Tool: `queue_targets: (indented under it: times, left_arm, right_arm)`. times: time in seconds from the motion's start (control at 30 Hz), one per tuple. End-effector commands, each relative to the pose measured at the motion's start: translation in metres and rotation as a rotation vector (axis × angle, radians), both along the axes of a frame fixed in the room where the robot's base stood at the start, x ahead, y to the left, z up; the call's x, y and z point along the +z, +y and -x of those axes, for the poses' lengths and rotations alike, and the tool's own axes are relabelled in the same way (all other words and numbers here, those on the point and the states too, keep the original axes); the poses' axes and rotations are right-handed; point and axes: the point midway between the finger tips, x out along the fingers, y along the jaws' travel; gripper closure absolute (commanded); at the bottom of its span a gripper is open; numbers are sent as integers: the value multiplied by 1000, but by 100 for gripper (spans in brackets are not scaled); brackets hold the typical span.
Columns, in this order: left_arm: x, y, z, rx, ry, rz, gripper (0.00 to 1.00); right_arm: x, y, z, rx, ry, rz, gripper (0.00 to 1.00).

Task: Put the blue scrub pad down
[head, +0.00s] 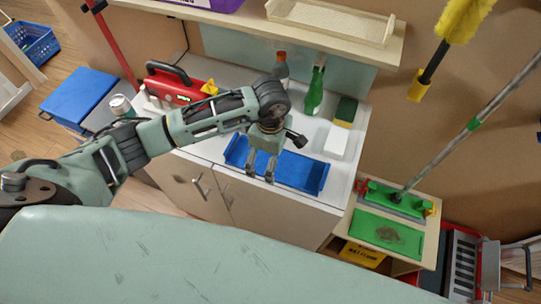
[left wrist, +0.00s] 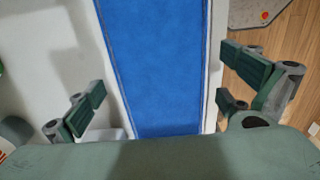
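My left gripper (head: 261,172) hangs over the long blue tray (head: 295,174) on the white counter, near its front edge. In the left wrist view the gripper (left wrist: 160,92) is open, its green-padded fingers wide apart with nothing between them. The tray's flat blue floor (left wrist: 155,60) shows below the fingers. I cannot make out a separate blue scrub pad in either view; the blue I see looks like the tray. My right gripper is not in view.
A shelf (head: 240,22) overhangs the back. A mop (head: 395,198) stands on a side table at right.

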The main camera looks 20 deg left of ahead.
Motion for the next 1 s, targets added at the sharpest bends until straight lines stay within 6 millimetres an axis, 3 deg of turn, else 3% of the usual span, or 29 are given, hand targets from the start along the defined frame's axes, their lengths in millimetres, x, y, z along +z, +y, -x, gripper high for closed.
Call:
queue_targets:
  times: [0.43, 0.8, 1.0]
  left_arm:
    - [9, 0, -1, 0, -4, 2, 1]
    - [85, 0, -2, -1, -6, 1, 1]
    - [114, 0, -1, 0, -3, 0, 1]
  right_arm:
    - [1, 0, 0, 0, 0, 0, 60]
    - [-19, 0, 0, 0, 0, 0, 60]
    - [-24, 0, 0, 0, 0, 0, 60]
